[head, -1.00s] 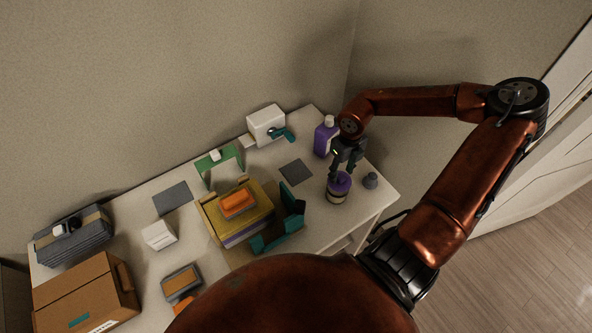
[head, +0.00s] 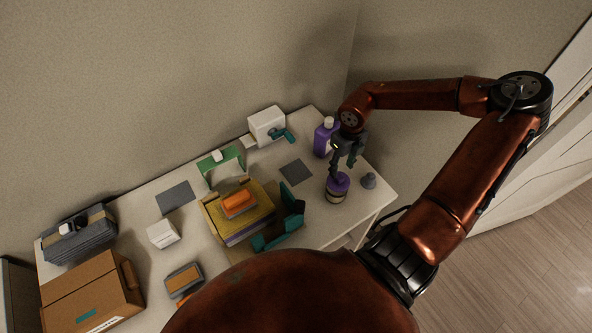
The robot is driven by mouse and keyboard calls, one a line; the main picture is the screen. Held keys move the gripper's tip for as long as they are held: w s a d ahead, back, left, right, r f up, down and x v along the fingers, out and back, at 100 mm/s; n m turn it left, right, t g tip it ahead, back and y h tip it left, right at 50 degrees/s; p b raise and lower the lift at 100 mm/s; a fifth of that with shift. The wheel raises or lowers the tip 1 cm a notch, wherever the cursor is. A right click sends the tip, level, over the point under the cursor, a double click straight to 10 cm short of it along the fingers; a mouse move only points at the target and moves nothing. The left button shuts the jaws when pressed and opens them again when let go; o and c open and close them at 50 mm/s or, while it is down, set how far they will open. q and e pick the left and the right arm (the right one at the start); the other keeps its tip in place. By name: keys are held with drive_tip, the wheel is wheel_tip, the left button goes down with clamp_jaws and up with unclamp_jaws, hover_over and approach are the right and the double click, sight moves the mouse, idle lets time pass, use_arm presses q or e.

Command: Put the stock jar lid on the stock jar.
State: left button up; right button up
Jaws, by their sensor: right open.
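The stock jar (head: 336,196) stands upright near the right end of the table, with a pale, dark-banded body. A purple top (head: 338,182), which looks like the stock jar lid, sits on its mouth; whether it is fully seated is too small to tell. My right gripper (head: 343,168) is open just above the purple top, its fingers pointing down and holding nothing visible. One fingertip overlaps the top's far edge in the picture, so I cannot tell whether they touch. My left gripper is not in view.
A purple bottle (head: 323,137) stands close behind the right gripper. A teal holder (head: 291,222) and a yellow box (head: 243,216) are to the left. A grey mat (head: 296,172) lies bare.

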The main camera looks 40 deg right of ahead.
drive_tip(key=shift+r+p, duration=0.8)
drive_tip(key=shift+r, duration=0.4)
wheel_tip(320, 180, up, 12)
idle(0.4)
